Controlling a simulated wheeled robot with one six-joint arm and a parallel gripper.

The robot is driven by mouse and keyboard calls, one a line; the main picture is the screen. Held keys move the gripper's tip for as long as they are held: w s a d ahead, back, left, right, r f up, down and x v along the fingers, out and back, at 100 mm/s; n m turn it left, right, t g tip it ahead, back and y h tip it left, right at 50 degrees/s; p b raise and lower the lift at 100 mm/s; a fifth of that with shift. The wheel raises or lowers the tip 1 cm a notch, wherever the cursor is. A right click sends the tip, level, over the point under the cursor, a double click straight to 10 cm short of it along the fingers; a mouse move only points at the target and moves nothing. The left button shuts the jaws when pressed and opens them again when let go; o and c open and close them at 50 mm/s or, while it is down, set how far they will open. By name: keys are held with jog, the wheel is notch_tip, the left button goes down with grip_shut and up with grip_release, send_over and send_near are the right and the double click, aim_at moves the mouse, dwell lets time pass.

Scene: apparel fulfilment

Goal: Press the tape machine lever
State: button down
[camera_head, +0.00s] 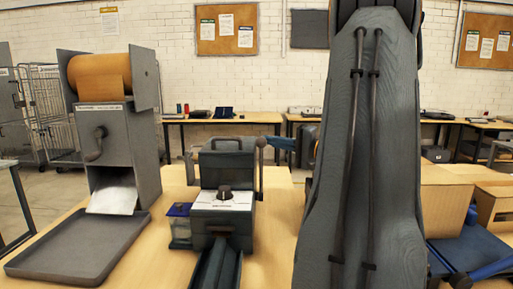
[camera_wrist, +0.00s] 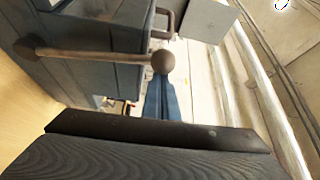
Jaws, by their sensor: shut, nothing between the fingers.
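The tape machine (camera_head: 222,200) is a grey box with a dark knob on its sloped face, standing on the table in the middle of the head view. Its lever (camera_head: 261,165) stands upright on the right side and ends in a dark ball. In the wrist view the lever (camera_wrist: 95,52) runs across the machine's side to its ball (camera_wrist: 163,62). My gripper (camera_head: 270,141) has blue fingers, shut and empty, just right of the ball at about its height. In the wrist view the fingertips (camera_wrist: 163,85) lie close by the ball; contact cannot be told.
A grey dispenser (camera_head: 123,150) with a brown paper roll and a dark tray (camera_head: 80,250) stand to the left. A small blue container (camera_head: 180,225) touches the machine's left side. Cardboard boxes (camera_head: 440,208) are at the right. My arm hides the table between.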

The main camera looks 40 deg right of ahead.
jog(key=shift+s+a+f+b, duration=0.15)
jog(key=shift+s+a+b, duration=0.3)
jog(key=shift+s+a, duration=0.25)
jog(key=shift+s+a+f+b, duration=0.1)
jog(key=shift+s+a+b, duration=0.3)
jog(key=shift+s+a, duration=0.3)
notch_tip(320, 180, up, 10)
jog(key=shift+b, duration=0.45)
